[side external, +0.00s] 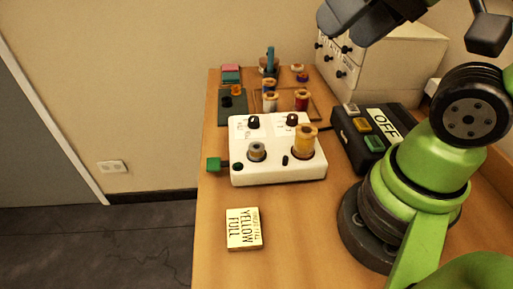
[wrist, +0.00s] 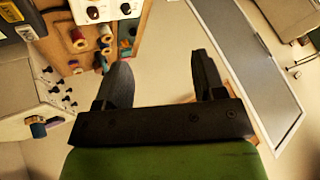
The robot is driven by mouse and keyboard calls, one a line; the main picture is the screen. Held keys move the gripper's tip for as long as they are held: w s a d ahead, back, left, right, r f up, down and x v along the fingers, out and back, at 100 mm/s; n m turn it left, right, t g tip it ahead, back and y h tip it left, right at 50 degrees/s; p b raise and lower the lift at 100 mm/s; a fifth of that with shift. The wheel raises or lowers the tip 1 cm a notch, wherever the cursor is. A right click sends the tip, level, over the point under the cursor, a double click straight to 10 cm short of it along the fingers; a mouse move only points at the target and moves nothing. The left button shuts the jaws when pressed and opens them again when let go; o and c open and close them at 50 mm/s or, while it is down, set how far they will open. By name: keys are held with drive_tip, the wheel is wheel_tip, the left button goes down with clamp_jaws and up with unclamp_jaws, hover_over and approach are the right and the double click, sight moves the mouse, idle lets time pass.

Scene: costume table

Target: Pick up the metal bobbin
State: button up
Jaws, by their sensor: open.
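The metal bobbin (side external: 257,150) is small and grey. It sits at the front left of the top of the white winder box (side external: 275,176), left of a larger spool of yellow thread (side external: 305,140). My gripper (wrist: 160,75) is open and empty in the wrist view, its two dark fingers wide apart with plain wall behind them. In the side view my arm is raised at the upper right, well away from the bobbin. In the wrist view only an edge of the winder box (wrist: 103,11) with its knobs shows at the top; I cannot make out the bobbin there.
A black box (side external: 370,145) with an OFF sign and coloured buttons stands right of the winder box. Several thread spools (side external: 301,100) stand behind it. A white drawer cabinet (side external: 375,70) is at the back. A YELLOW FULL card (side external: 244,230) lies in front, with bare wood around it.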

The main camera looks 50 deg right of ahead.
drive_tip(key=w+f+n+g, duration=0.2)
drive_tip(key=w+f+g, duration=0.25)
drive_tip(key=w, duration=0.35)
drive_tip(key=n+g+h, duration=0.2)
drive_tip(key=g, duration=0.1)
hover_over(256, 150)
drive_tip(key=w+d, duration=0.1)
wheel_tip(256, 150, down, 10)
wheel_tip(256, 150, down, 5)
drive_tip(key=shift+w+d+f, duration=0.1)
drive_tip(key=f, duration=0.5)
drive_tip(key=shift+s+f, duration=0.25)
drive_tip(key=shift+c, duration=0.3)
drive_tip(key=c, duration=0.9)
